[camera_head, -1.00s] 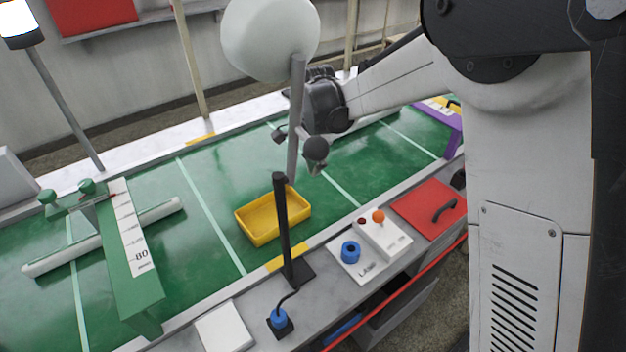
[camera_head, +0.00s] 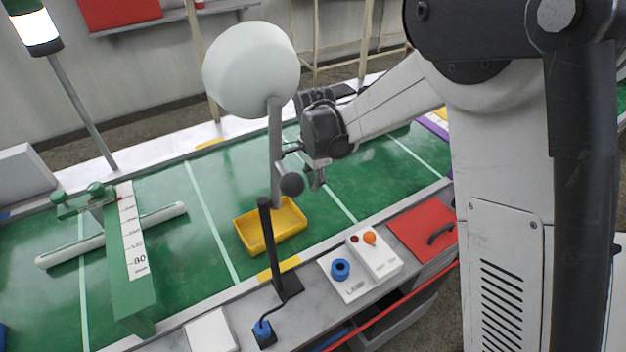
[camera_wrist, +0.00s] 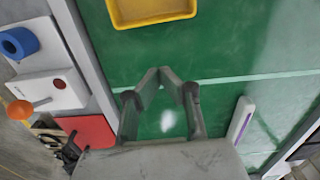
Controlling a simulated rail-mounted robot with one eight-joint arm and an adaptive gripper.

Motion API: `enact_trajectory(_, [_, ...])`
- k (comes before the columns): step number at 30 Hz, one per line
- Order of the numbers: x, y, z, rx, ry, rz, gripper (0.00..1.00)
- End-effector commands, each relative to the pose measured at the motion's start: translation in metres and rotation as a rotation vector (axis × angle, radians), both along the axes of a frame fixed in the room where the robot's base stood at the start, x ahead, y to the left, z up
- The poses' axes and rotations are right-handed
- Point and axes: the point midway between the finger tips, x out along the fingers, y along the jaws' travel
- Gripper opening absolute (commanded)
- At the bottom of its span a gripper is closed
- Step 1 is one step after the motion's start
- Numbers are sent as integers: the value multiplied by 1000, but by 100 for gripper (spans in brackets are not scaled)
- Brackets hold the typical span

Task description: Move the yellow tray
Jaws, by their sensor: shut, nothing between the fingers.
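The yellow tray (camera_head: 270,242) is a shallow, open-topped, empty box lying flat on the green conveyor belt, near its front edge. Its near side also shows at the top of the wrist view (camera_wrist: 152,14). My gripper (camera_wrist: 163,73) is shut and empty, its two fingers meeting at the tips above bare green belt. The tray lies beyond the fingertips in the wrist view, apart from them. In the head view my gripper (camera_head: 314,178) hangs up and to the right of the tray, its tips partly hidden by a dark ball (camera_head: 291,184).
A grey pole with a white globe (camera_head: 250,68) and a black post (camera_head: 268,245) stand before the tray, partly covering it. A white control box (camera_head: 375,255), blue ring (camera_head: 340,269) and red panel (camera_head: 422,230) line the front. A green scale gantry (camera_head: 130,250) stands left.

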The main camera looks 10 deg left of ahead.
Motion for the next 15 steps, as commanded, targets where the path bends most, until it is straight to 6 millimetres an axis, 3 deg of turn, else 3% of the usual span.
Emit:
enact_trajectory(11, [1, 0, -72, 0, 0, 0, 0])
enact_trajectory(15, [-15, 16, -68, 0, 0, 2, 0])
